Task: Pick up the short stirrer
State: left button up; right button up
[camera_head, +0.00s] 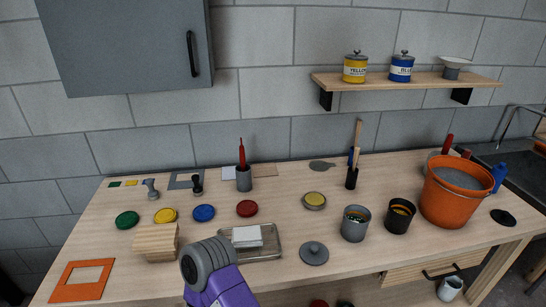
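A black holder (351,179) stands upright toward the back of the bench, right of the middle. A tall pale wooden stick (357,134) rises from it. Beside that stick is a shorter dark blue piece (350,157); I cannot tell whether it is the short stirrer. A grey cup (244,180) farther left holds an upright red-handled tool (242,152). A purple and grey link of one of my arms shows at the bottom, left of the middle, well in front of the holder. No gripper fingers are visible.
An orange bucket (456,192) stands at the right. A grey can (355,223) and a black can (399,216) stand in front of the holder. A metal tray (263,253), a wooden block (156,242) and several coloured lids lie to the left. A shelf (410,82) hangs above.

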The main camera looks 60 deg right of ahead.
aim_at(357, 149)
jog(key=u, duration=0.85)
jog(key=k, duration=2.05)
jog(key=z, duration=1.4)
